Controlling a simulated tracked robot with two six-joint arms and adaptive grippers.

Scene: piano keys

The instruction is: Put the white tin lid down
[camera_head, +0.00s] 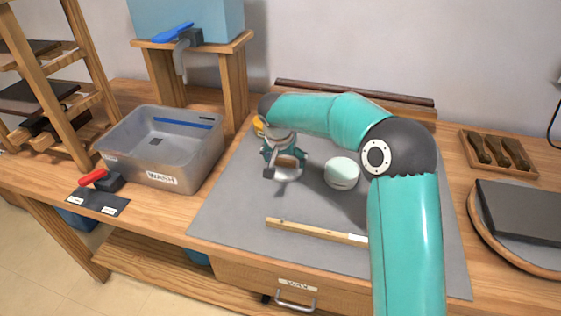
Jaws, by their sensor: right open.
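My right arm reaches in from the lower right, and my right gripper (283,168) is open over the left part of the grey mat (235,205). A pale, round, flat piece, which looks like the white tin lid (288,174), is at its fingertips, partly hidden by the fingers. I cannot tell whether it touches the mat or a finger. A round white tin (341,173) stands on the mat just right of the gripper. My left gripper is not in view.
A wooden stick (310,231) lies across the front of the mat. A grey wash tub (165,165) stands left of the mat, with a red-handled tool (100,180) before it. A wooden tray of brown pieces (497,152) lies right. The mat's front left is clear.

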